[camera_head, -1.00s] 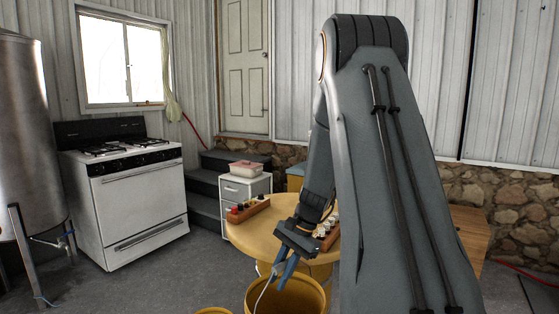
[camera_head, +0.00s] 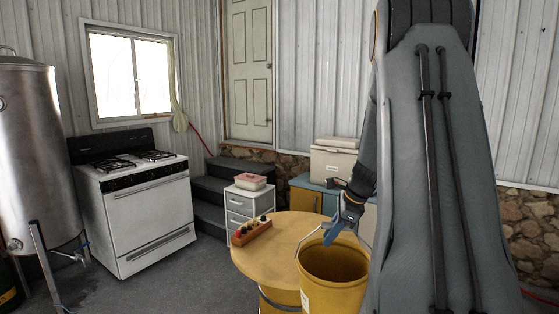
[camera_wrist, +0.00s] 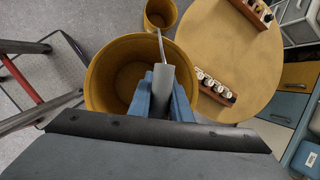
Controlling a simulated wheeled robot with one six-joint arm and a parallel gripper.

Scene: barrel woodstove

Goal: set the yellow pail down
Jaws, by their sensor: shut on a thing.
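The yellow pail (camera_head: 334,287) hangs from its thin wire handle, in front of the round table's right side. It looks upright, and its open top shows an empty inside; its base is out of frame. My gripper (camera_head: 347,217) is shut on the handle, above the pail's rim. In the wrist view, the pail (camera_wrist: 98,85) lies under my gripper (camera_wrist: 162,88), whose blue fingers close around a grey grip and hide part of the pail. Whether the pail touches the table cannot be told.
The round wooden table (camera_head: 262,258) has a block with knobs (camera_head: 251,230) on its left; another block (camera_wrist: 215,88) shows in the wrist view. A smaller yellow pail (camera_wrist: 160,12) stands beyond. The stove (camera_head: 137,205) is left, with open grey floor (camera_head: 190,280) between.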

